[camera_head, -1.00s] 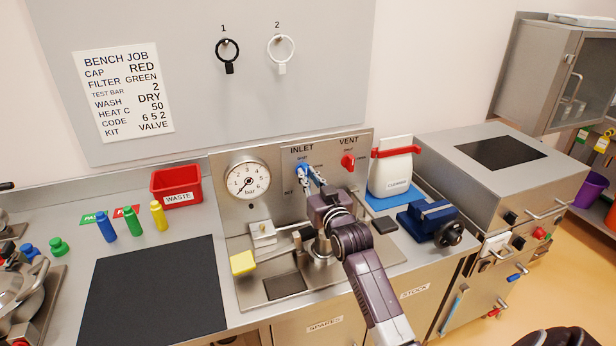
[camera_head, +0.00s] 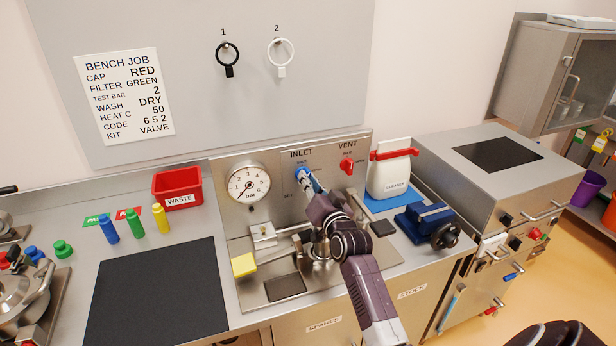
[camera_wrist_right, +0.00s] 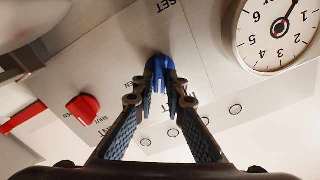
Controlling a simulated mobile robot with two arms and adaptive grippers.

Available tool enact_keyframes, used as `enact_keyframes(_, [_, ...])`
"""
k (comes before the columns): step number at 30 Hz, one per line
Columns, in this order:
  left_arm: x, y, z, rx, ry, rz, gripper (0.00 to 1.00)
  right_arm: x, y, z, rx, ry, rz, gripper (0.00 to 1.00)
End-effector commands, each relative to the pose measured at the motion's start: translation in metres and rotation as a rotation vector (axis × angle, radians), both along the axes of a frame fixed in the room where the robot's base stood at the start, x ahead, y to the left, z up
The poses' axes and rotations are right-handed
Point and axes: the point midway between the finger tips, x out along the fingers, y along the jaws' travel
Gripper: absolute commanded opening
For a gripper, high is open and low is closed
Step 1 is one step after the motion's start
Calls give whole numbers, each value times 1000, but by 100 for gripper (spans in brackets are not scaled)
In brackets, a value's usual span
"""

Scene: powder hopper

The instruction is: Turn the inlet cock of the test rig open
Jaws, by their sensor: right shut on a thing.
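The blue inlet cock (camera_head: 302,171) sits on the steel panel of the test rig, under the INLET label. My right gripper (camera_head: 308,180) reaches up to it from the lower right and is shut on it. In the right wrist view the two fingertips (camera_wrist_right: 166,92) pinch the blue handle (camera_wrist_right: 159,70) from both sides. The fingers hide part of the handle and the markings around it. The pressure gauge (camera_head: 246,183), left of the cock, has its needle toward the lower left, near the low end. My left gripper is not in view.
The red vent cock (camera_head: 347,165) is close on the right, with a white cleaner bottle (camera_head: 389,172) beyond it. A blue vise (camera_head: 428,222) stands at the bench's right. A yellow block (camera_head: 243,265) and metal fittings lie below the panel. The black mat (camera_head: 155,290) is bare.

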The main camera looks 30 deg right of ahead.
Motion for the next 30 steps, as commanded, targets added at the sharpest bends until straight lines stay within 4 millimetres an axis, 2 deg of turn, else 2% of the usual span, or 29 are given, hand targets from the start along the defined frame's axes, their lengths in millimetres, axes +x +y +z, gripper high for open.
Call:
enact_keyframes(18, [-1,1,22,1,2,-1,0,0,-2,0,573,-139,0,0])
enact_keyframes(30, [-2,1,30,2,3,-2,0,0,-2,-2,879,-213,0,0])
